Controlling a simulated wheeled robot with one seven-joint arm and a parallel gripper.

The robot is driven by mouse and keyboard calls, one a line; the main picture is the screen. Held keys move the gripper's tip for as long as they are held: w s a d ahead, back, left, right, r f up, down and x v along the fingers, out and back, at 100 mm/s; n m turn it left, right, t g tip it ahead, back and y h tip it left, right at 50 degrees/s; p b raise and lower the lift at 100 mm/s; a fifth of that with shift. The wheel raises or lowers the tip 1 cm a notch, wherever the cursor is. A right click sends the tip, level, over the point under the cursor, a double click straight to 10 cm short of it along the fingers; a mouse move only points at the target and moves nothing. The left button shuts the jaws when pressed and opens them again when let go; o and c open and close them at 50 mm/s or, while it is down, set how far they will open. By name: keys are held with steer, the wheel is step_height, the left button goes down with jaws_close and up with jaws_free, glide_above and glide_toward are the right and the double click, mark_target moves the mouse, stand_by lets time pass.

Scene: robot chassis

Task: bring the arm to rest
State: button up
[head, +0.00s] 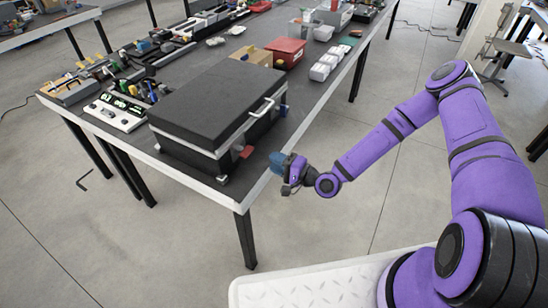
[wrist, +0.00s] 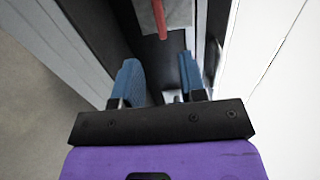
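My arm (head: 392,130) is purple and bent, reaching from the lower right toward the table's near right edge. My gripper (head: 281,161) is at that edge, beside the front corner of a black case. In the wrist view my gripper (wrist: 159,68) has its two blue fingers apart, with nothing held between them. Beyond the fingers lies a dark surface with a thin red piece (wrist: 159,18) at the top.
The long dark table (head: 325,72) has a pale edge. The black case (head: 215,102) with a silver handle stands close to my gripper. A red bin (head: 286,53) and white containers (head: 324,66) stand farther back. Open floor lies right of the table.

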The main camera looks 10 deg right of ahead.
steer(key=w+d+r+n+g+h, duration=0.3)
steer(key=d+r+n+g+h, duration=0.2)
steer(key=d+r+n+h, duration=0.4)
steer(key=s+d+r+h, duration=0.2)
steer(key=d+r, duration=0.3)
steer(key=r, duration=0.4)
steer(key=s+d+r+h, duration=0.2)
steer(key=d+r+h, duration=0.15)
steer(key=r, duration=0.45)
steer(key=s+d+r+m+h, duration=0.1)
steer(key=s+d+r, duration=0.2)
steer(key=s+r, duration=1.3)
steer(key=s, duration=0.4)
steer(key=s+r+y, duration=0.1)
steer(key=s+r, duration=0.3)
steer(key=s, duration=0.3)
steer(key=shift+g, duration=0.4)
